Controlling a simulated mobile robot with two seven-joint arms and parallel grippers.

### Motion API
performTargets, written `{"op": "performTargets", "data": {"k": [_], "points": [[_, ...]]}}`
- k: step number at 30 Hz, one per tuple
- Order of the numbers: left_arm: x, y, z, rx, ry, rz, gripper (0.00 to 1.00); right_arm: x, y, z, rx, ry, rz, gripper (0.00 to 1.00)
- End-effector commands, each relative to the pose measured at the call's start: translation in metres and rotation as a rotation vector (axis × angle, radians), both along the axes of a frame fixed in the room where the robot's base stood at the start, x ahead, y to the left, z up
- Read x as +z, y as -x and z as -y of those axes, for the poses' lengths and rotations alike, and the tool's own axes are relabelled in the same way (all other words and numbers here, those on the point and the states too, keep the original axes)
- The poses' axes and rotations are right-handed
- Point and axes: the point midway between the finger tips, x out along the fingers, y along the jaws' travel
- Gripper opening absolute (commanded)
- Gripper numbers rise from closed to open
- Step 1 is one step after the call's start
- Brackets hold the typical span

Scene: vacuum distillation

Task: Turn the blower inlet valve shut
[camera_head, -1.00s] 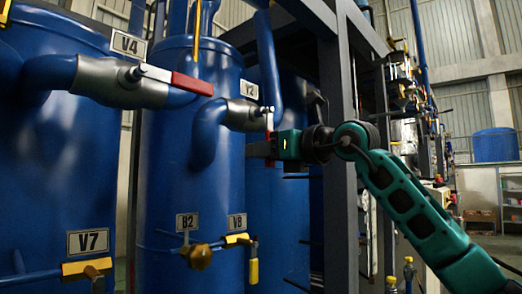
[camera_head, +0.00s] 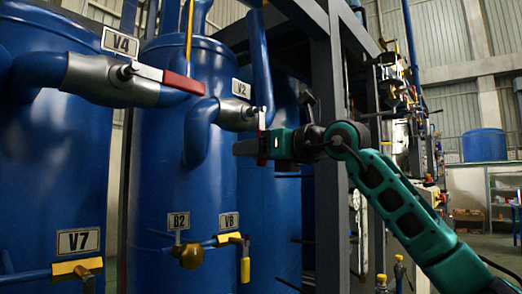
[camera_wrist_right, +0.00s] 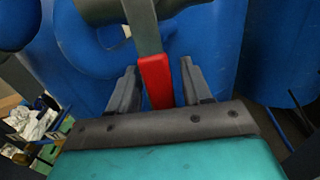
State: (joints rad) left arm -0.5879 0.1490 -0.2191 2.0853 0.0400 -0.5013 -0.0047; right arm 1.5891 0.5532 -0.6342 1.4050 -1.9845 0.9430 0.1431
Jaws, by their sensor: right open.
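The valve tagged V2 (camera_head: 238,114) is a grey body on a blue pipe, with a lever hanging down from it. The lever's red grip (camera_head: 262,158) shows at my right gripper (camera_head: 244,148) in the head view. In the right wrist view, the red grip (camera_wrist_right: 155,80) lies between the two dark fingers of my right gripper (camera_wrist_right: 158,84). The fingers are open, one on each side, with a visible gap to the right finger; contact on the left is hard to tell. Which tag means the blower inlet valve is not shown. My left gripper is out of view.
Valve V4 (camera_head: 112,80) has a red lever (camera_head: 182,81) pointing right. A dark frame post (camera_head: 330,215) stands beside my right arm.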

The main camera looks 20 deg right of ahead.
Motion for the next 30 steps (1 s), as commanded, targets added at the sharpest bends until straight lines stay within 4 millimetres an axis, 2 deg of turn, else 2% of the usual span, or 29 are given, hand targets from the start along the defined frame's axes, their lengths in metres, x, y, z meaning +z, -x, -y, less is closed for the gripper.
{"op": "performTargets", "data": {"k": [5,18,24,30], "points": [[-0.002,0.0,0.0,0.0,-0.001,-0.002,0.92,0.0,0.015,0.011,-0.003,0.0,0.002,0.49],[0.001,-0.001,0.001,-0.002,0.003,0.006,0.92,0.0,0.09,0.061,-0.002,0.001,0.001,0.49],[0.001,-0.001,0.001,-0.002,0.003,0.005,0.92,0.0,0.105,0.07,0.0,0.0,-0.001,0.49],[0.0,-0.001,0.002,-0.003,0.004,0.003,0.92,0.0,0.107,0.071,0.002,-0.001,-0.002,0.49]]}}
